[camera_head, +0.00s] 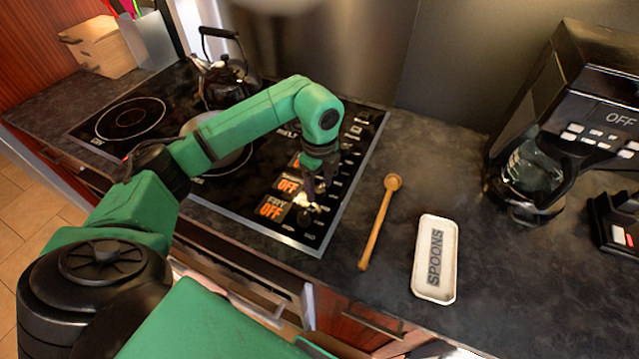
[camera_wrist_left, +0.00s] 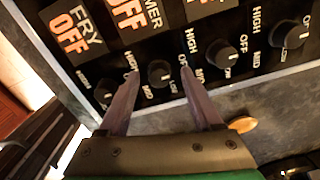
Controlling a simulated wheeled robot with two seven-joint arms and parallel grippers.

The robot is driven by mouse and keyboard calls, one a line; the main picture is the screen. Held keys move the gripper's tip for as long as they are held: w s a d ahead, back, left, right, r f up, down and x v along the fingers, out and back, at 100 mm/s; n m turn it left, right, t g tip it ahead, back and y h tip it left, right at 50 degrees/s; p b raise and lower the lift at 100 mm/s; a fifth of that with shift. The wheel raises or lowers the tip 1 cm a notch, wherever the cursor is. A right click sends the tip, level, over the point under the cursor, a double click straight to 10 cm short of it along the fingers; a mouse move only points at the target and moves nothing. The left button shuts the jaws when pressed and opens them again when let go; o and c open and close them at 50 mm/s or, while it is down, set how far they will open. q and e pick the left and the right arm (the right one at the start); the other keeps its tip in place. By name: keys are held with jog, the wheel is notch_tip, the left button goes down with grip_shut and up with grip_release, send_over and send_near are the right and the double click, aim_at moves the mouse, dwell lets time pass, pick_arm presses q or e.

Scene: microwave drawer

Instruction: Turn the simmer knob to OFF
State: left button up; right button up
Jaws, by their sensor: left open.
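The simmer knob (camera_wrist_left: 160,73) is a small round black knob with a white mark, on the black stove panel. It shows in the left wrist view between the two fingers of my left gripper (camera_wrist_left: 155,75), which are apart. Whether a finger touches it I cannot tell. The label above it ends in "MER", with an orange "OFF" (camera_wrist_left: 130,14) beneath. In the head view my left gripper (camera_head: 312,203) points down over the panel and largely hides this knob. My right gripper is not in view.
Other black knobs flank it: one left (camera_wrist_left: 105,92), one right (camera_wrist_left: 221,53). A "FRY" display (camera_head: 271,208) also reads OFF. A kettle (camera_head: 228,82) stands at the back. A wooden spoon (camera_head: 376,223), spoon rest (camera_head: 435,258) and coffee maker (camera_head: 560,130) are to the right.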

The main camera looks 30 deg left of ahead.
pick_arm(q)
notch_tip(320, 180, up, 9)
jog(key=b, duration=0.2)
notch_tip(320, 180, up, 6)
jog(key=p, duration=0.2)
send_over(320, 189)
jog(key=shift+s+f+b, duration=0.1)
jog(key=shift+f+b, duration=0.1)
jog(key=shift+b, duration=0.1)
